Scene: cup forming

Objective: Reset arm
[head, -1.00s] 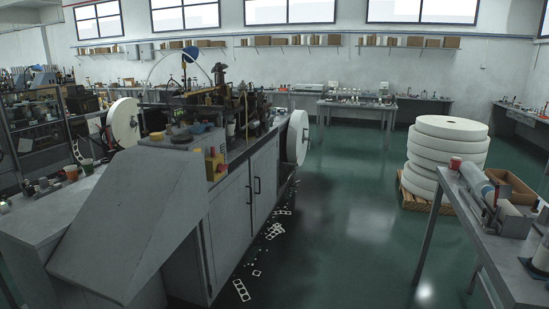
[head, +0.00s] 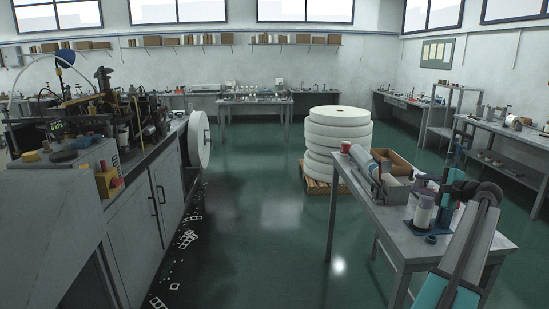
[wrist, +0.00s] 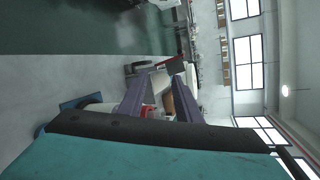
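My arm (head: 462,255) comes in at the lower right of the head view, grey and teal, bent over the right-hand table (head: 385,218). In the wrist view my gripper (wrist: 160,84) shows two purple fingers standing apart, with nothing held between them. Behind the gap are the cardboard box and a small red and white thing, on the table beyond the fingertips. In the head view the gripper is small and partly hidden behind the arm and table items.
The table carries a red cup (head: 346,147), a grey cylinder device (head: 375,178), a cardboard box (head: 397,160) and a white roll (head: 424,211) on a blue stand. White reels (head: 338,135) stack on a pallet behind. A machine bench (head: 130,225) stands left.

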